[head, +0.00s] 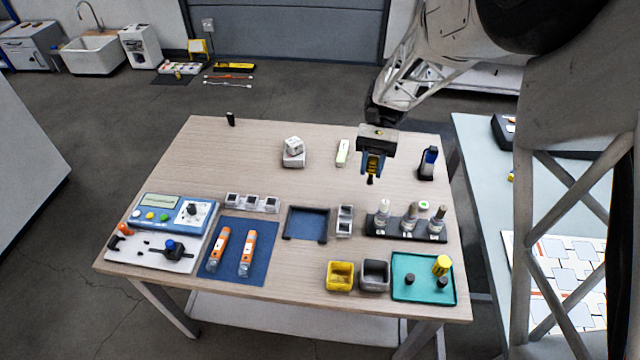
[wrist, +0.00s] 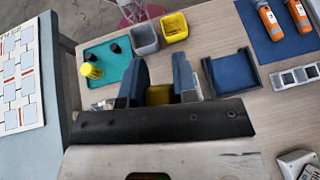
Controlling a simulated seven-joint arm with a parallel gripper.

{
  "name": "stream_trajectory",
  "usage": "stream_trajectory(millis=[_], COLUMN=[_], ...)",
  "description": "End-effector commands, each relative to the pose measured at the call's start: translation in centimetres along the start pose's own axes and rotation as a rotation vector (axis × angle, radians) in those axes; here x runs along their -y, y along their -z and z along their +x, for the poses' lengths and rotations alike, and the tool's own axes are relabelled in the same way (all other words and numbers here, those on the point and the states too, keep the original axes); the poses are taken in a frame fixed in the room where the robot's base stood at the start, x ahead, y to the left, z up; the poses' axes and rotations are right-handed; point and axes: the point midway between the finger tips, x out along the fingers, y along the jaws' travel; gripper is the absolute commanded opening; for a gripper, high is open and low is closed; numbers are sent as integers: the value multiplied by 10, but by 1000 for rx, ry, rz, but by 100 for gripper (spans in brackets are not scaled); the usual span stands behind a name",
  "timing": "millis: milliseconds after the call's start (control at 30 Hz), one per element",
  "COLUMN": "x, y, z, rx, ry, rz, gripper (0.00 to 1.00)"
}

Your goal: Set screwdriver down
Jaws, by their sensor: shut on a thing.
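My gripper (head: 373,172) hangs above the back right part of the wooden table, pointing down. Its blue fingers are shut on the screwdriver (head: 372,164), which shows as a yellow handle between them with a dark end below. In the wrist view the yellow handle (wrist: 159,94) sits between the fingers (wrist: 160,72); the rest of it is hidden. The screwdriver appears held clear of the table. A blue tray with dark raised edges (head: 306,225) lies empty, to the left of and nearer than my gripper; it also shows in the wrist view (wrist: 230,74).
A black rack (head: 408,236) with several upright parts stands in front of my gripper. A teal tray (head: 425,291), yellow bin (head: 340,276) and grey bin (head: 375,275) are at the front right. The back left table is mostly clear.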

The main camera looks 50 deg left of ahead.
Motion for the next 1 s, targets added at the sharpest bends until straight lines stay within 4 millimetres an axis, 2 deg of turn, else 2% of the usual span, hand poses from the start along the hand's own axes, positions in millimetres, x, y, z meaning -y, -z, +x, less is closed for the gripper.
stream_trajectory(millis=[467, 800, 1000], x=[49, 81, 92], y=[-30, -54, -63], z=[13, 6, -1], rx=[-2, -4, -4], ry=[525, 890, 1038], rz=[290, 493, 577], gripper=[4, 4, 4])
